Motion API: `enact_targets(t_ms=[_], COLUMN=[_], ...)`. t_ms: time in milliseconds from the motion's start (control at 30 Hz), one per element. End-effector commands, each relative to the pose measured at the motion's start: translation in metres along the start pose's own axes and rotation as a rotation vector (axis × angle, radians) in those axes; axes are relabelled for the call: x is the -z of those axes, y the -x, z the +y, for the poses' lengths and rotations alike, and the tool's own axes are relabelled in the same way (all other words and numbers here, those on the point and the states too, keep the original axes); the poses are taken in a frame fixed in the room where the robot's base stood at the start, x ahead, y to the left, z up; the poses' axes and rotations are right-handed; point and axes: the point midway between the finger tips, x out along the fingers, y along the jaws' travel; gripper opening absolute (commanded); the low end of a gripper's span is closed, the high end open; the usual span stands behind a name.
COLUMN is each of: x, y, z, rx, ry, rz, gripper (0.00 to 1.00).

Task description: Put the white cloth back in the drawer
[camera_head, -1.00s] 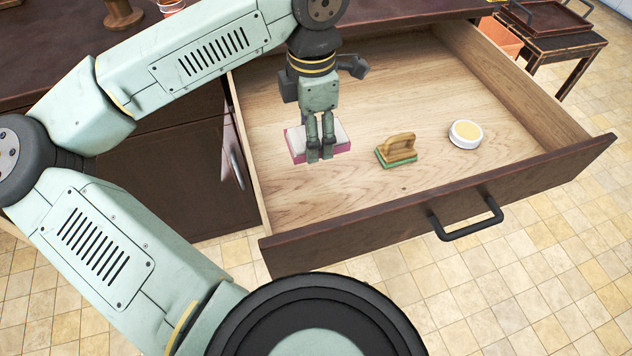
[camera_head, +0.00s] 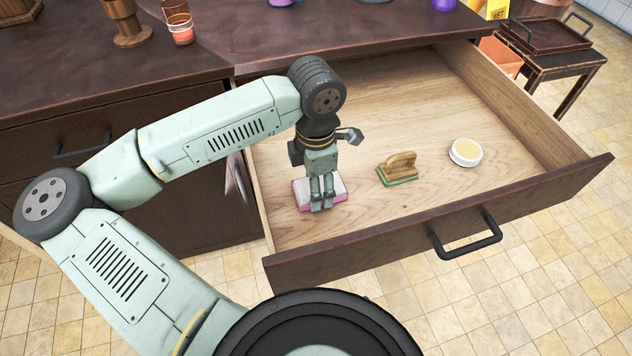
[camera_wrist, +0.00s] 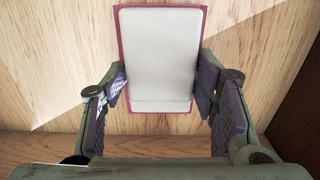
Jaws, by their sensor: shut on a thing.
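The white cloth (camera_head: 337,187) is a flat folded block with a pink-red edge. It is in the open drawer (camera_head: 420,222), near the left side. My gripper (camera_head: 322,207) points down at it with the fingers close together. In the wrist view the cloth (camera_wrist: 160,60) lies between the two fingers (camera_wrist: 160,100), which press on its left and right sides. The wood of the drawer floor shows right around it. Whether it rests fully on the floor or slightly above it, I cannot tell.
A wooden-handled brush with a green base (camera_head: 398,168) and a round white tin (camera_head: 465,152) sit right of the cloth in the drawer. The drawer's back and right areas are bare. The dark countertop (camera_head: 220,45) holds a wooden goblet (camera_head: 127,22) and a cup (camera_head: 179,24).

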Motion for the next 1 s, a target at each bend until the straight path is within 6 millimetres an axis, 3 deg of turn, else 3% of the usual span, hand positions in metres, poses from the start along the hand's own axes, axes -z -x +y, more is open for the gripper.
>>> enact_targets(t_ms=[133, 167, 433, 800, 1000], x=[0.0, 0.0, 0.0, 0.0, 0.0], y=[-0.004, -0.003, -0.002, 0.0, 0.023], z=[0.0, 0.0, 0.0, 0.0, 0.001], rx=[-0.001, 0.0, 0.0, 0.0, -0.005], ry=[0.0, 0.0, 0.0, 0.0, 0.0], rz=[0.0, 0.0, 0.0, 0.0, 0.001], gripper=[0.22, 0.55, 0.73, 0.73, 0.73])
